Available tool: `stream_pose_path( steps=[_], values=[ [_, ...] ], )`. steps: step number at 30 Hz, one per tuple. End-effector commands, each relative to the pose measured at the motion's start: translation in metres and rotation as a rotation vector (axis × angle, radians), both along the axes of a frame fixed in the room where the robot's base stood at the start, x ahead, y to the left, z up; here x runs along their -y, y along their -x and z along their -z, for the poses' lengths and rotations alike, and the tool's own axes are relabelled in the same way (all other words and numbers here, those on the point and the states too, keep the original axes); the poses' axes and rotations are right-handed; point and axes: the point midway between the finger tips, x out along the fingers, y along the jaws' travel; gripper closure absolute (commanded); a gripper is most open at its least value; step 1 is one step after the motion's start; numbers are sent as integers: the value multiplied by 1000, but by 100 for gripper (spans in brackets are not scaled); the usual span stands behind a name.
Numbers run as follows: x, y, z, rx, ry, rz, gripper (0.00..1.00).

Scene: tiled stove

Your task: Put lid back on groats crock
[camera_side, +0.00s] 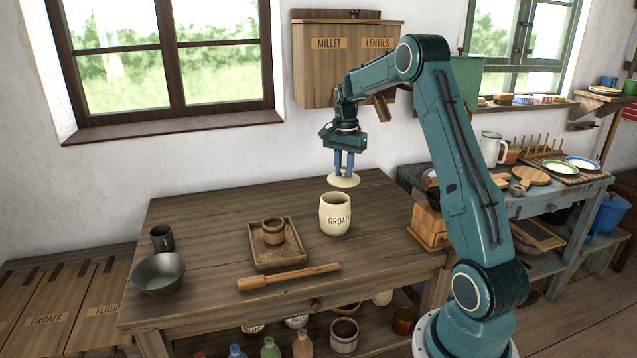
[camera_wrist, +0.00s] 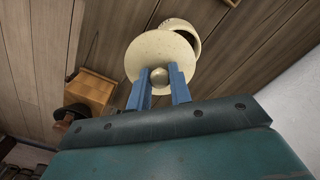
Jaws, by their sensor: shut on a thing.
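The cream groats crock (camera_side: 335,217) stands upright on the wooden table, its label facing the side camera. Its open mouth shows in both views; in the wrist view the crock (camera_wrist: 186,28) is partly hidden behind the lid. My gripper (camera_side: 344,170) points down, slightly behind and above the crock. It is shut on the knob of the round cream lid (camera_side: 344,180). In the wrist view the blue fingers (camera_wrist: 160,80) close on the knob in the middle of the lid (camera_wrist: 155,50). The lid is apart from the crock.
A wooden tray (camera_side: 256,262) with a small wooden tub (camera_side: 273,231) stands left of the crock, and a rolling pin (camera_side: 288,277) lies in front. A metal bowl (camera_side: 159,274) and dark mug (camera_side: 162,238) are at left. A wooden box (camera_side: 428,228) is at right.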

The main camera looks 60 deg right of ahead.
Motion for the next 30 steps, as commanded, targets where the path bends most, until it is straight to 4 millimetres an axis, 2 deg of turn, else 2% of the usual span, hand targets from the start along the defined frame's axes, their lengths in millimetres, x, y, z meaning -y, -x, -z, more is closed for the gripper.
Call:
stream_pose_path(
  steps=[3,10,23,30],
  values=[
    [8,-15,3,0,0,3,100],
    [15,-30,5,0,0,10,100],
    [16,-31,8,0,0,10,100],
    [16,-31,18,-1,-1,10,100]
  ],
)
